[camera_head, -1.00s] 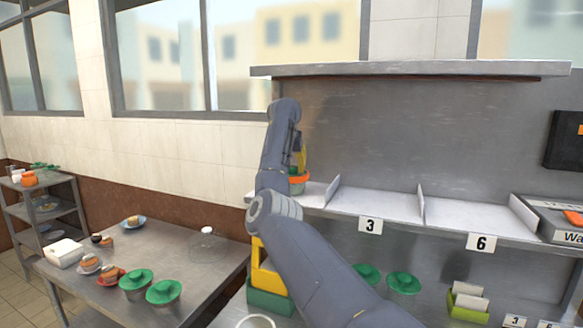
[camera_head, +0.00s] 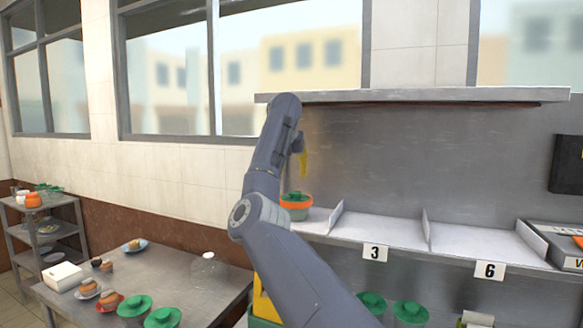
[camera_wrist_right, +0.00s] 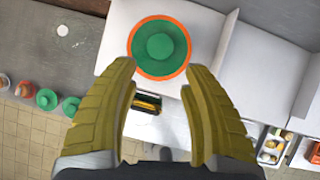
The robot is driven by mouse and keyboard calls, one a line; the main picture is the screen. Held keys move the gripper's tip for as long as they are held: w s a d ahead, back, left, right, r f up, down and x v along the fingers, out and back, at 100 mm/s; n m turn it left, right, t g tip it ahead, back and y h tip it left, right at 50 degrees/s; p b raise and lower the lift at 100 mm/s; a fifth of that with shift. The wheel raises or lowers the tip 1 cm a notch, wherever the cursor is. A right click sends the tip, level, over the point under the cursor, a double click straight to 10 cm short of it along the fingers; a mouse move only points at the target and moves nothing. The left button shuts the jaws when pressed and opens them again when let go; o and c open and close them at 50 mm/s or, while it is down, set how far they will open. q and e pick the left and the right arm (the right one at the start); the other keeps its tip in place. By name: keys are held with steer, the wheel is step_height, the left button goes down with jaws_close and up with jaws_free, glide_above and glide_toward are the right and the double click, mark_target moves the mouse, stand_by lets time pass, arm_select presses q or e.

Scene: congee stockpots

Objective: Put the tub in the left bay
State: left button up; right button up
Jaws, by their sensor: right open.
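My left gripper is out of view.
Dividers (camera_head: 335,218) split the shelf; the bays labelled 3 (camera_head: 375,252) and 6 (camera_head: 489,270) look empty. An upper shelf (camera_head: 410,96) overhangs. Green-lidded containers (camera_head: 371,302) stand below. A side table (camera_head: 195,295) at left holds plates and more green-lidded containers.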

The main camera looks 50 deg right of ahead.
steer(key=shift+v, duration=1.1)
